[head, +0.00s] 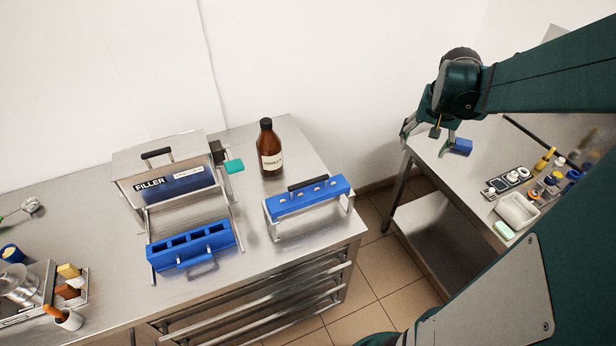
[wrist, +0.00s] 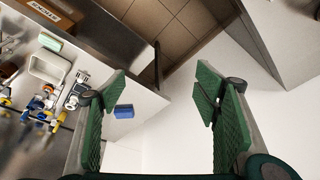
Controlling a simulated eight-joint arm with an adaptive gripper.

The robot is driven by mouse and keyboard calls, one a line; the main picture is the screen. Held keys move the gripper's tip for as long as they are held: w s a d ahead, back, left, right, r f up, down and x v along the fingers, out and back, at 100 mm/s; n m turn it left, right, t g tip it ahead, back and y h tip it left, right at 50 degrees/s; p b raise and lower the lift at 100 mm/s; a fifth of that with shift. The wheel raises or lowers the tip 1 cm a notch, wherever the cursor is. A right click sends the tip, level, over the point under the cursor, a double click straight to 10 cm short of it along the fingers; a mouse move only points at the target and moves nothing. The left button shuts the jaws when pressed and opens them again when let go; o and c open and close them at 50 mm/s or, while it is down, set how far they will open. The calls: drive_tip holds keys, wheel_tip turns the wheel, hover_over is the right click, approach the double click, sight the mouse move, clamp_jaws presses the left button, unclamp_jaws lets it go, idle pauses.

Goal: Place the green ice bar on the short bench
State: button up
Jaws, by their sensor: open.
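My gripper (head: 428,137) is open and empty above the far left corner of that bench. In the wrist view its fingers (wrist: 158,103) stand wide apart.
A blue block (head: 462,147) sits on the bench close to my gripper. A white tray (head: 517,210) and several small bottles stand nearer. The left bench holds the filler (head: 170,187), blue moulds (head: 310,198) and a brown bottle (head: 269,150). A floor gap separates the benches.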

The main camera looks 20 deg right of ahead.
drive_tip(key=s+a+r+n+t, duration=0.1)
drive_tip(key=s+a+n, duration=0.1)
drive_tip(key=a, duration=1.1)
drive_tip(key=s+a+r+n+t+y, duration=0.1)
drive_tip(key=a+n, duration=0.3)
drive_tip(key=a, duration=0.9)
drive_tip(key=s+a+r+n+t+y, duration=0.1)
drive_tip(key=s+a+r+n+t, duration=0.1)
drive_tip(key=a, duration=1.1)
drive_tip(key=shift+s+r+n+t, duration=0.35)
drive_tip(key=shift+r+n, duration=0.4)
drive_tip(key=shift+n, duration=0.25)
